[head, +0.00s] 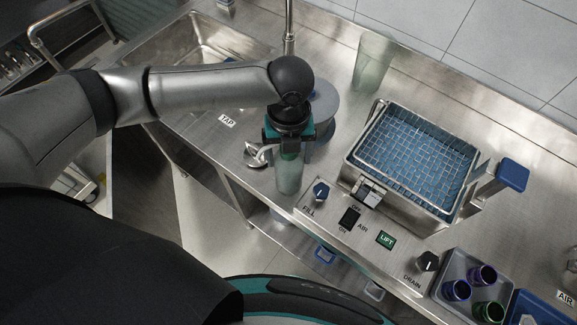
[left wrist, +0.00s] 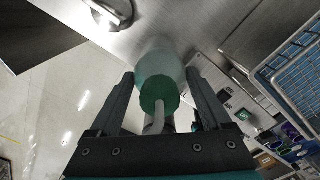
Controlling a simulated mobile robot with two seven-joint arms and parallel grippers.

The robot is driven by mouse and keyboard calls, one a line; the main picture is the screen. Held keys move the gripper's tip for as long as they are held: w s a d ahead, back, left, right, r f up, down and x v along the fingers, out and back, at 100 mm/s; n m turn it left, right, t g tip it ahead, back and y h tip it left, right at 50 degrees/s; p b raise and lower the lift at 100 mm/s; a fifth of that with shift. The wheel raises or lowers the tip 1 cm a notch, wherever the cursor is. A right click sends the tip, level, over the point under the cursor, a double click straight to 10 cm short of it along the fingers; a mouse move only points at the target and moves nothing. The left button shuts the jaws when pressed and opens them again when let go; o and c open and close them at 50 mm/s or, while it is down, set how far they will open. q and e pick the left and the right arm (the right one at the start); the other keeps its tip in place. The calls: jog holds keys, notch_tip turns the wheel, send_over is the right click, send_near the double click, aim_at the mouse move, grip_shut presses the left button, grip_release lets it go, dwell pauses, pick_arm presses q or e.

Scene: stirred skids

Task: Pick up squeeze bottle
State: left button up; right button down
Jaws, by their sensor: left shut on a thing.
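The squeeze bottle (head: 288,174) is pale, translucent green and hangs below my left gripper (head: 287,146) in the head view. In the left wrist view the bottle (left wrist: 160,72), with its darker green cap and pale spout, sits between the two fingers of the left gripper (left wrist: 165,95). The left gripper is shut on it. The bottle is at the front edge of the steel counter (head: 240,150); whether its base touches the counter is hard to tell. My right gripper is not in view.
A wire basket (head: 420,155) in a steel tank stands right of the bottle, behind a control panel (head: 330,215) with knobs. A metal handle-like item (head: 256,155) lies just left of the bottle. A tall clear glass (head: 372,62) stands behind, and a sink (head: 190,50) is at back left.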

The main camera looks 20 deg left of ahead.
pick_arm(q)
grip_shut()
jog(key=shift+r, duration=0.15)
dwell(0.4)
